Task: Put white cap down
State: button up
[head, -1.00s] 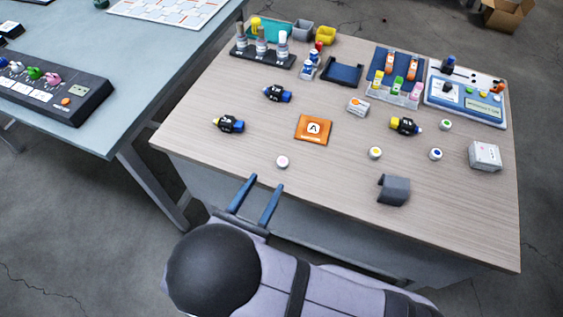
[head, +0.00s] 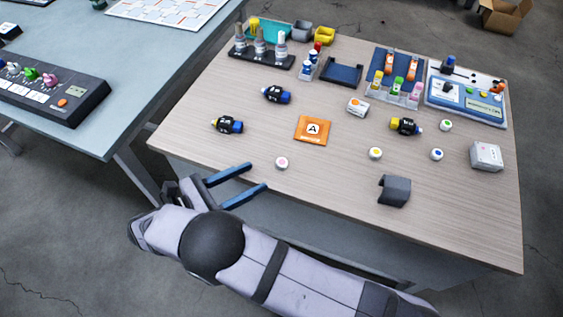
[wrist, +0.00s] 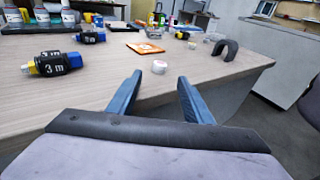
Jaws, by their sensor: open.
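A small white cap with a pinkish top (head: 281,163) lies on the wooden table (head: 340,185) near its front edge. My gripper (head: 258,177) is open and empty at that edge, its two blue fingers pointing toward the cap with a gap between them and it. In the wrist view the white cap (wrist: 159,67) sits beyond and between the open fingertips (wrist: 160,76). Similar white caps with a yellow centre (head: 375,153), a blue centre (head: 436,155) and a green centre (head: 446,125) stand further right.
An orange packet (head: 313,130) lies behind the cap. A grey curved holder (head: 394,190) stands front right. Racks and trays fill the back. The front middle is mostly clear.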

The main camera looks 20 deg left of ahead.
aim_at(277, 164)
jog(key=shift+r+p+x, duration=0.15)
jog(key=shift+p+x, duration=0.3)
jog(key=shift+x, duration=1.1)
jog(key=shift+r+p+x, duration=0.15)
jog(key=shift+p+x, duration=0.3)
jog(key=shift+x, duration=1.05)
jog(key=shift+w+d+f, duration=0.2)
jog(key=shift+w+d, duration=0.05)
jog(key=shift+w, duration=0.3)
jog(key=shift+c, duration=0.4)
jog(key=c, duration=1)
